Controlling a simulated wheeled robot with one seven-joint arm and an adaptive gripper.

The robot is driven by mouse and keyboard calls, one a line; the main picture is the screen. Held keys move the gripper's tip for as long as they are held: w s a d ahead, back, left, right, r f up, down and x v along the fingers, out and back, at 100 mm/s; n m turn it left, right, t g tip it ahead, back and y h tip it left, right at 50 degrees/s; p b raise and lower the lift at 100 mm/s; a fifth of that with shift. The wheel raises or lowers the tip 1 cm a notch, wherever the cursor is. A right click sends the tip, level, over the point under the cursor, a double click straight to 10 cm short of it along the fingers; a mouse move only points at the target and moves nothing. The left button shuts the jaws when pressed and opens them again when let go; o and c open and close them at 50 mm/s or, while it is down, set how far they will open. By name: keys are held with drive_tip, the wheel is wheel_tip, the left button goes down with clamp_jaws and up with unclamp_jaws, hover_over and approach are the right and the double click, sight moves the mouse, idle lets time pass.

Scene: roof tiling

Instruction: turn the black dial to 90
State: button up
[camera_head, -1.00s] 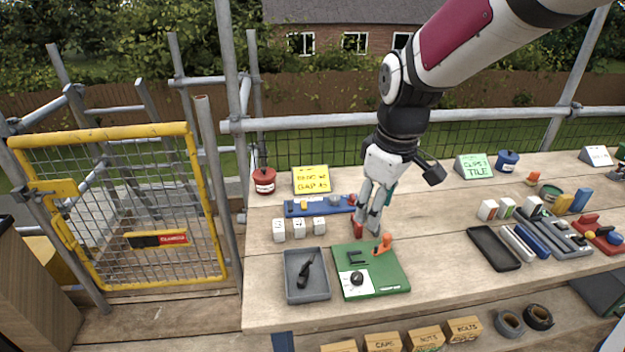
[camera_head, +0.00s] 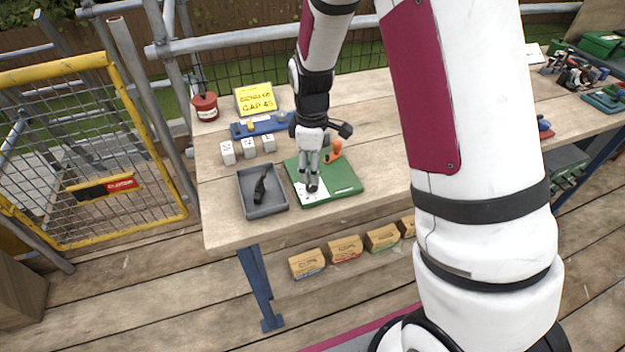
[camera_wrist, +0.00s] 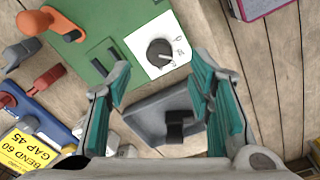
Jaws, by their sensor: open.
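The black dial (camera_wrist: 159,52) sits on a white card with markings, fixed to a green board (camera_wrist: 95,30). In the wrist view its pale pointer line shows, but I cannot read the marks for certain. In the head view the green board (camera_head: 340,186) lies near the table's front edge, and my gripper hides most of the dial. My gripper (camera_head: 311,186) points down over the white card. In the wrist view my gripper (camera_wrist: 160,88) is open and empty, its teal-padded fingers apart, with the dial beyond the fingertips. An orange lever (camera_head: 333,152) stands on the same board.
A grey tray (camera_head: 244,199) with a black tool (camera_head: 261,187) lies left of the board. White numbered cubes (camera_head: 249,149), a blue bending tool (camera_head: 240,131), a yellow sign (camera_head: 255,99) and a red pot (camera_head: 205,106) stand behind. My arm covers the table's right part.

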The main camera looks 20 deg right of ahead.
sight(312, 186)
wheel_tip(312, 186, down, 6)
drive_tip(key=shift+w+d, duration=0.1)
idle(0.4)
clamp_jaws()
